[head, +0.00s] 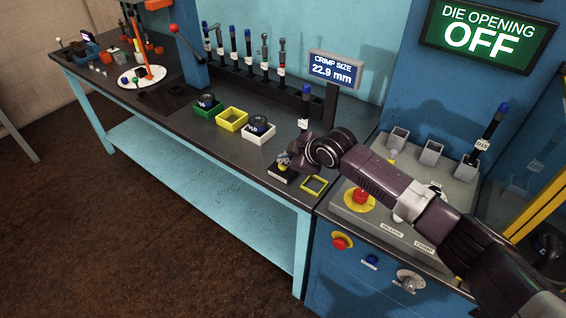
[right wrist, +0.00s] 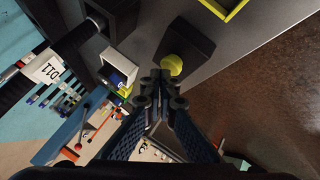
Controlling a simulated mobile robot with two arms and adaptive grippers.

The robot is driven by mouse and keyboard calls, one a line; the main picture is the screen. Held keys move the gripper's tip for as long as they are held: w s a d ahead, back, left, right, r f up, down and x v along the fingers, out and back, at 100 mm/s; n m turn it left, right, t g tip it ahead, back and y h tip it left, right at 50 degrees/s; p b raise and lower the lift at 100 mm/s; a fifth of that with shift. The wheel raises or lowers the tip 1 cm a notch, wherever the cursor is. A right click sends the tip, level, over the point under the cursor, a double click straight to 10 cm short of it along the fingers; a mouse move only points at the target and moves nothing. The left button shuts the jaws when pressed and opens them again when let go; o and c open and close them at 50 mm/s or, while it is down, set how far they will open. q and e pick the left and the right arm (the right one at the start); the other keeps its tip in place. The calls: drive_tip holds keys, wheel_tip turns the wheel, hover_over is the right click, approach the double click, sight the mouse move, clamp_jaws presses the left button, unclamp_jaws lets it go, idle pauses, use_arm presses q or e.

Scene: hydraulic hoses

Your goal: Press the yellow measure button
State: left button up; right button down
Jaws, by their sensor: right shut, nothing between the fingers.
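The yellow measure button (right wrist: 172,65) is a round knob on a small black block (right wrist: 187,45) in the right wrist view. The block (head: 282,174) also shows in the head view at the front edge of the bench, where my gripper covers most of the button. My right gripper (right wrist: 160,84) is shut and empty, its fingertips close beside the button in the picture; I cannot tell whether they touch it. In the head view the right gripper (head: 287,160) is just over the block. The crimp size display (head: 335,69) reads 22.9 mm. My left gripper is out of view.
A yellow square frame (head: 315,185) lies right of the block. A white bin (head: 258,134), a yellow bin (head: 232,119) and a green bin (head: 207,108) stand to the left. An upright tagged hose (head: 303,112) stands behind the gripper. A red button (head: 360,196) is on the right console.

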drive_tip(key=shift+r, duration=0.45)
wheel_tip(320, 180, up, 5)
drive_tip(key=p, duration=0.5)
idle(0.3)
idle(0.3)
